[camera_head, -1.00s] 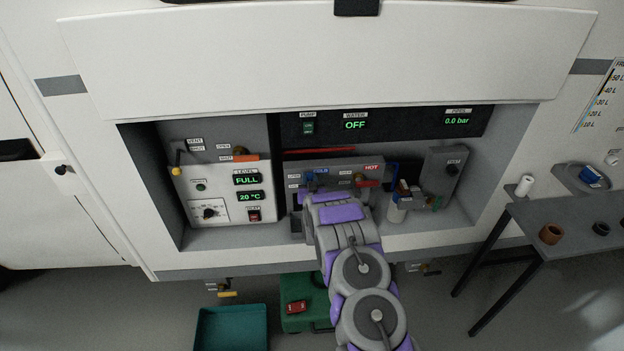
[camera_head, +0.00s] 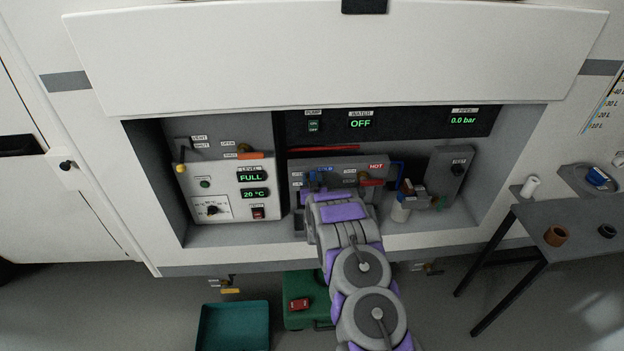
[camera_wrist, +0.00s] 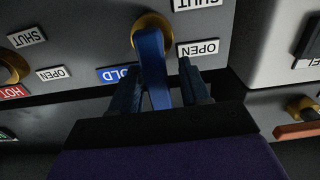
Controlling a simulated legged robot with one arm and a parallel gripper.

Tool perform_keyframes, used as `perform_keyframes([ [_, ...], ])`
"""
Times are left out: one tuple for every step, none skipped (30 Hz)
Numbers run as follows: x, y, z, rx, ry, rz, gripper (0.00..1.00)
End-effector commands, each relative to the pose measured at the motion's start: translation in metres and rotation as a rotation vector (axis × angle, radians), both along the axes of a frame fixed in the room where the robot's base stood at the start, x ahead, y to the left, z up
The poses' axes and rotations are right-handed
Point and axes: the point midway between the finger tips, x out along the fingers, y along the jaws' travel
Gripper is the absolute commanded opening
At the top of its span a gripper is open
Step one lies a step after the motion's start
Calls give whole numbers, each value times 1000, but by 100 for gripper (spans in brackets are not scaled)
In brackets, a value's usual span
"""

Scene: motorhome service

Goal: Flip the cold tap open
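The cold tap is a blue lever (camera_wrist: 153,62) on a brass hub (camera_wrist: 152,22) in the wrist view, where the labels appear upside down. Its blue part (camera_head: 311,179) also shows small in the head view, above the end of my arm. My gripper (camera_wrist: 160,80) is open, with one dark finger on each side of the lever. The left finger is close to the lever, and I cannot tell if it touches. A gap shows on the right side. OPEN (camera_wrist: 198,48) and SHUT (camera_wrist: 196,3) labels sit right of the lever. The COLD label (camera_wrist: 118,73) is partly hidden.
The red hot tap (camera_head: 370,183) sits right of the cold tap. A white control panel (camera_head: 228,190) stands to the left, and bottles and fittings (camera_head: 402,210) to the right. The displays (camera_head: 360,123) read water OFF and 0.0 bar.

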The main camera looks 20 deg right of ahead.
Motion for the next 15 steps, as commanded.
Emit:
perform_keyframes([
  [0,0,2,-1,-2,-1,49],
  [-1,-1,2,0,-3,-1,49],
  [-1,-1,3,0,-4,-1,49],
  [-1,-1,3,0,-5,-1,49],
  [0,-1,3,0,-5,-1,49],
  [0,-1,4,-1,-6,-1,49],
  [0,-1,4,-1,-6,-1,49],
  [-1,-1,4,-1,-6,-1,49],
  [-1,-1,4,-1,-6,-1,49],
  [-3,0,4,-1,-6,-1,49],
  [-4,0,4,-1,-6,-1,49],
  [-7,1,4,0,-4,-1,49],
  [-9,2,4,0,-3,-1,49],
  [-12,2,4,0,-2,-1,49],
  [-16,4,4,0,-2,-1,49],
])
